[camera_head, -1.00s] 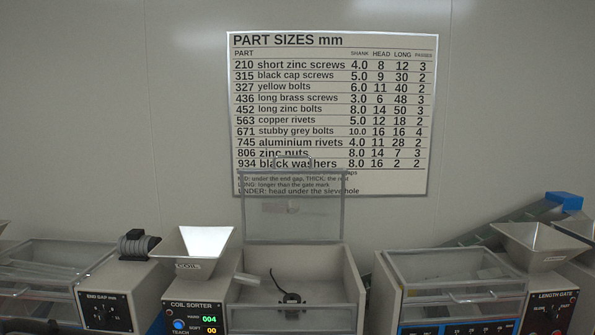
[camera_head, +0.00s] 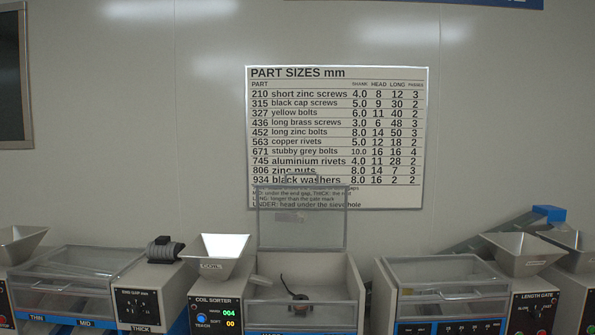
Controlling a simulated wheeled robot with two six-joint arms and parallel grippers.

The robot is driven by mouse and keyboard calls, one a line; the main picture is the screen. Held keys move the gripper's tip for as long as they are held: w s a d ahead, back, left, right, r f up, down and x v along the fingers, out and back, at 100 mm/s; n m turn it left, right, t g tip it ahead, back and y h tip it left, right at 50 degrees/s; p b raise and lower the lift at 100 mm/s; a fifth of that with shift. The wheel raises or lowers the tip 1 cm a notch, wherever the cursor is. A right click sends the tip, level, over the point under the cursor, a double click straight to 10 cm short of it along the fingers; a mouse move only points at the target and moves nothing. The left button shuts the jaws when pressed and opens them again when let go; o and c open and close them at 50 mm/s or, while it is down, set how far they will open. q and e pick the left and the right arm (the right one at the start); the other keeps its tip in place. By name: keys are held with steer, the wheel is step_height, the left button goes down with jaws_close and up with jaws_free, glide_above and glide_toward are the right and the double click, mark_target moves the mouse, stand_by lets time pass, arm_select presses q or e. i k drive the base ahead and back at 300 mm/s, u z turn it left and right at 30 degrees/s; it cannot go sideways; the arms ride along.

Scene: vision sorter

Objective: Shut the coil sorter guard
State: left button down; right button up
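The coil sorter (camera_head: 215,310) stands at the lower middle, with a lit panel and a white hopper (camera_head: 220,254) labelled COIL. Its guard (camera_head: 301,218) is a clear framed lid standing upright at the back edge, so the sorter is open. A handle (camera_head: 302,178) shows at the guard's top edge, in front of the wall chart. Inside the open box is a dark curved part (camera_head: 292,290). Neither of my grippers is in view.
The end gap machine (camera_head: 138,305) stands to the left and the length gate machine (camera_head: 530,305) to the right; their clear lids are down. A part sizes chart (camera_head: 337,195) hangs on the wall behind. A narrow gap separates the coil sorter from the right machine.

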mark_target(281, 217)
steer(key=u, duration=0.05)
steer(key=i, duration=0.85)
steer(key=z, duration=0.65)
